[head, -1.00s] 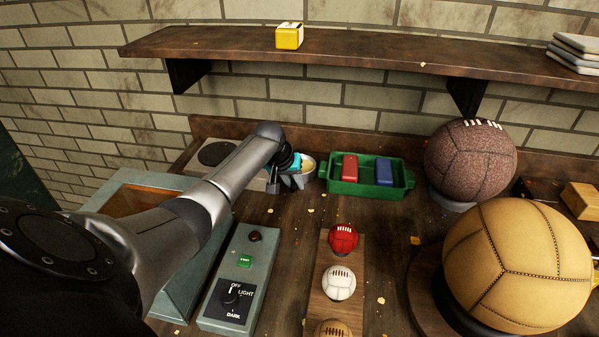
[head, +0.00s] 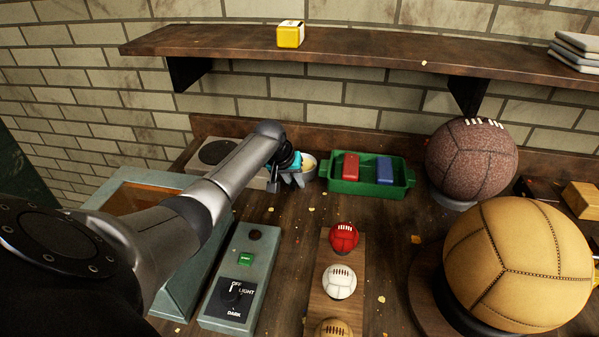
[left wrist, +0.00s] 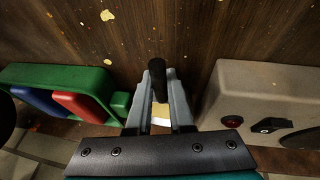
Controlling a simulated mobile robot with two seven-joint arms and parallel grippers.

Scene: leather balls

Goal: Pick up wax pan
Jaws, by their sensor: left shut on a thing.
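The wax pan (head: 309,162) is a small pan with pale yellow wax, at the back of the bench between the hot plate and the green tray. In the head view my arm and gripper hide most of it. My left gripper (head: 292,180) is at the pan, pointing down. In the left wrist view its grey fingers (left wrist: 158,88) are shut on the pan's dark handle (left wrist: 156,72), with yellow wax (left wrist: 160,113) showing between them. I cannot tell whether the pan touches the bench. My right gripper is not in view.
A green tray (head: 345,188) with red and blue blocks stands close right of the pan. The hot plate box (head: 258,180) is close left. A switch box (head: 240,275), small balls on a board and two large balls stand nearer. A shelf (head: 350,46) runs above.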

